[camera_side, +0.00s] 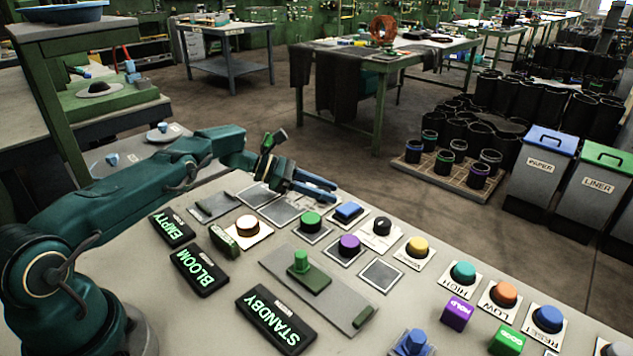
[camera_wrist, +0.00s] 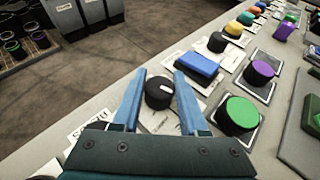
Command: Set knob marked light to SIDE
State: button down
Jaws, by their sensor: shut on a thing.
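My gripper (camera_wrist: 160,76) has its two blue fingers on either side of a black round knob (camera_wrist: 158,93) with a short white pointer mark on top, and is shut on it. The knob sits on a pale plate (camera_wrist: 160,122) whose lettering is mostly hidden, so I cannot read which mark it bears. In the side view my gripper (camera_side: 325,188) is low over the far edge of the panel, and its fingers hide the knob there. A second black knob (camera_side: 380,227) stands farther right on a white plate; it also shows in the wrist view (camera_wrist: 217,42).
A blue rocker (camera_side: 348,211), a green button (camera_side: 311,219) and a purple button (camera_side: 349,245) stand close by. A green lever (camera_side: 301,262) rises from a slider plate. Lit signs (camera_side: 276,319) read EMPTY, BLOOM and STANDBY.

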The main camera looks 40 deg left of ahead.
aim_at(325, 189)
jog(key=shift+r, duration=0.1)
jog(key=shift+c, duration=2.2)
grip_release()
jog(key=shift+a, duration=0.1)
jog(key=shift+v, duration=2.5)
